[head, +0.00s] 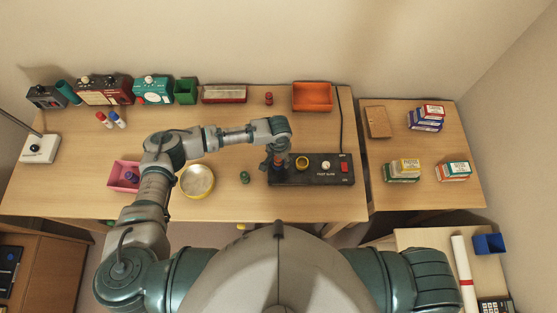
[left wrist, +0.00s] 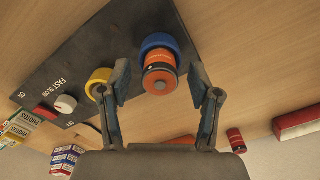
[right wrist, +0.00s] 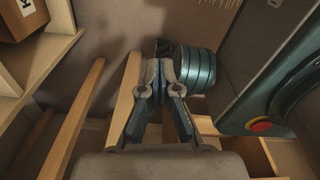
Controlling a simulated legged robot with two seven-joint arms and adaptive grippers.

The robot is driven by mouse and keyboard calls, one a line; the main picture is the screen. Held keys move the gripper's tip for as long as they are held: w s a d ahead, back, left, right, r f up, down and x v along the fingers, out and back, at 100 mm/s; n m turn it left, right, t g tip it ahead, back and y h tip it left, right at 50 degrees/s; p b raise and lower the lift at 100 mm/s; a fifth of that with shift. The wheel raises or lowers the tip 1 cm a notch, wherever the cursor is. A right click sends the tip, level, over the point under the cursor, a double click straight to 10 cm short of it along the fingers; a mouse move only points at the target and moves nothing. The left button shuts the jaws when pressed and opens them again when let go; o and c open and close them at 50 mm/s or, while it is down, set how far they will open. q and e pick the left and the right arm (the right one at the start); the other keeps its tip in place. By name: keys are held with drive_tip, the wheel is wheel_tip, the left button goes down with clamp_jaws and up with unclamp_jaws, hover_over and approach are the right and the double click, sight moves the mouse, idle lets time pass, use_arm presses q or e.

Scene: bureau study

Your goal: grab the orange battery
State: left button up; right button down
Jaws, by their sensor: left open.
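The orange battery (left wrist: 160,74) has a dark band and a grey end contact. In the left wrist view it stands in a blue ring socket (left wrist: 158,43) on the black panel (left wrist: 88,58). My left gripper (left wrist: 158,80) is open, with one finger on each side of the battery; I cannot tell whether they touch it. In the head view my left gripper (head: 277,160) is over the left end of the panel and hides most of the battery. My right gripper (right wrist: 159,75) looks shut and empty in the right wrist view, away from the desk top.
A yellow ring socket (left wrist: 100,82) sits close beside my left finger. The panel also carries a white knob (head: 326,165) and red switch (head: 344,168). A green cylinder (head: 245,177) and yellow round dish (head: 197,196) stand left of it. An orange tray (head: 312,110) is behind.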

use_arm(q)
drive_tip(key=shift+d+f, duration=0.1)
drive_tip(key=shift+f, duration=0.05)
drive_tip(key=shift+a, duration=0.2)
clamp_jaws()
